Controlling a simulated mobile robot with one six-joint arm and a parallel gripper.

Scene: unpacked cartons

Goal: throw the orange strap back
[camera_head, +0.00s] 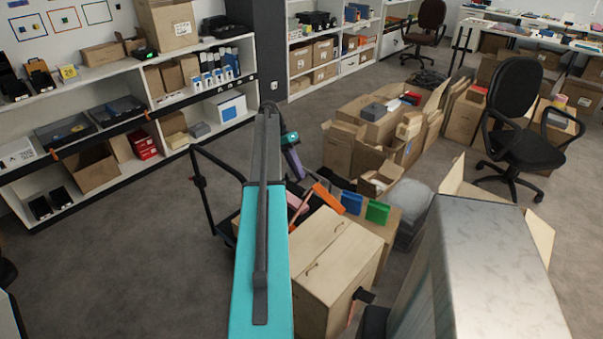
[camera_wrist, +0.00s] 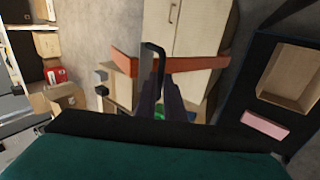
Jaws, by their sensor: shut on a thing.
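The orange strap (camera_head: 328,197) shows at the far edge of a tan closed carton (camera_head: 335,245) in the head view. In the wrist view the orange strap (camera_wrist: 125,62) runs crosswise over the pale carton (camera_wrist: 198,30), on both sides of my fingers. My gripper (camera_head: 300,176), with dark purple fingers, reaches down beside the strap's far part. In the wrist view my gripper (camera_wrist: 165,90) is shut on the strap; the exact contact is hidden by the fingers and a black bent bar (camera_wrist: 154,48). A lower orange piece and a black part (camera_head: 363,295) show on the carton's near side.
Blue (camera_head: 351,203) and green (camera_head: 377,212) items stand beside the carton. A dark cart (camera_head: 215,175) with a pink block (camera_wrist: 265,125) is close by. Open cartons (camera_head: 385,125) and an office chair (camera_head: 515,110) stand behind. Floor at left (camera_head: 120,260) is clear.

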